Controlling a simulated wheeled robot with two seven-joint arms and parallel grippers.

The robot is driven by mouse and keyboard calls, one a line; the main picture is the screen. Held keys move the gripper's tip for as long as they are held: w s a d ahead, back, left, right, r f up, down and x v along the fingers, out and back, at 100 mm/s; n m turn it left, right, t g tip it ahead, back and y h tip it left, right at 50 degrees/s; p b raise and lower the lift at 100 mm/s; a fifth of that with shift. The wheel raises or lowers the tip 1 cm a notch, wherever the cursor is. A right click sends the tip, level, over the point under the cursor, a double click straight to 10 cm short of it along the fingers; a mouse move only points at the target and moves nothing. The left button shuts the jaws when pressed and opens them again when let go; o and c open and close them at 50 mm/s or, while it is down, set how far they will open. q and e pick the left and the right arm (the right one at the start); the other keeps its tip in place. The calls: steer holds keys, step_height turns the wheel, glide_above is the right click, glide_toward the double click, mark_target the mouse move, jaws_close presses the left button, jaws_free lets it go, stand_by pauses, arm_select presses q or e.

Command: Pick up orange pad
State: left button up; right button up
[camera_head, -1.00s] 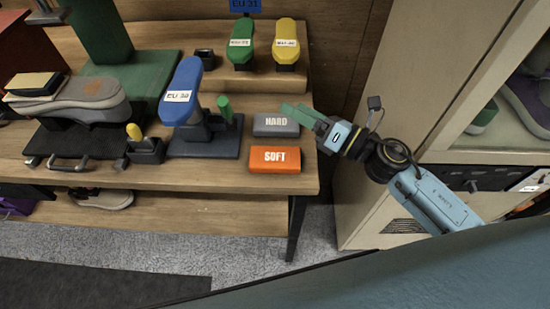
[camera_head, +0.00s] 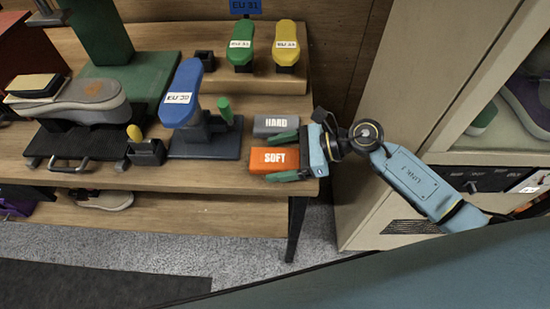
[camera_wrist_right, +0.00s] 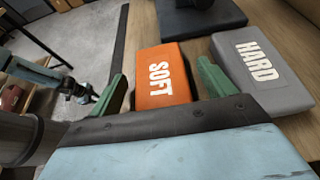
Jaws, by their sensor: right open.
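The orange pad (camera_head: 272,160), marked SOFT, lies on the wooden bench near its front right corner. My right gripper (camera_head: 286,156) is open, with one green finger on each side of the pad's right end. In the right wrist view the orange pad (camera_wrist_right: 161,78) lies between the two green fingers (camera_wrist_right: 163,88), and its near end is by the gripper's palm. I cannot tell whether the fingers touch it.
A grey pad (camera_head: 276,125) marked HARD lies just behind, close to one finger. A blue shoe form (camera_head: 182,92) on a dark base stands left. Green (camera_head: 241,42) and yellow (camera_head: 285,43) forms stand on the raised shelf. A sneaker (camera_head: 75,98) sits far left.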

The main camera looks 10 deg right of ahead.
steer(key=shift+w+a+f, duration=0.15)
steer(key=shift+a+f, duration=0.05)
steer(key=shift+a, duration=0.35)
steer(key=c, duration=1.1)
